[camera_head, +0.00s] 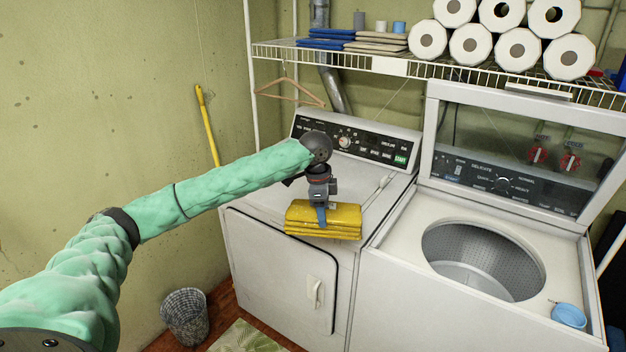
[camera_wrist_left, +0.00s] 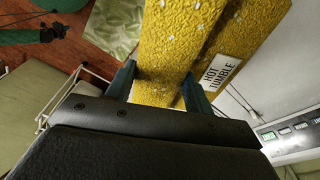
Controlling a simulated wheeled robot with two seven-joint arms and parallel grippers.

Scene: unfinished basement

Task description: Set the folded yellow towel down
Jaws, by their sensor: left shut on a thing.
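The folded yellow towel (camera_head: 345,219) is a thick, layered bundle at the front part of the top of the left-hand white machine (camera_head: 262,222). My left gripper (camera_head: 321,214) comes down on it from above and is shut on it.
A washer (camera_head: 400,265) with its lid raised and drum open stands at the right, with a blue cup (camera_head: 569,316) on its front corner. A wire shelf (camera_head: 400,67) with paper rolls hangs above. A wastebasket (camera_head: 186,316) stands on the floor.

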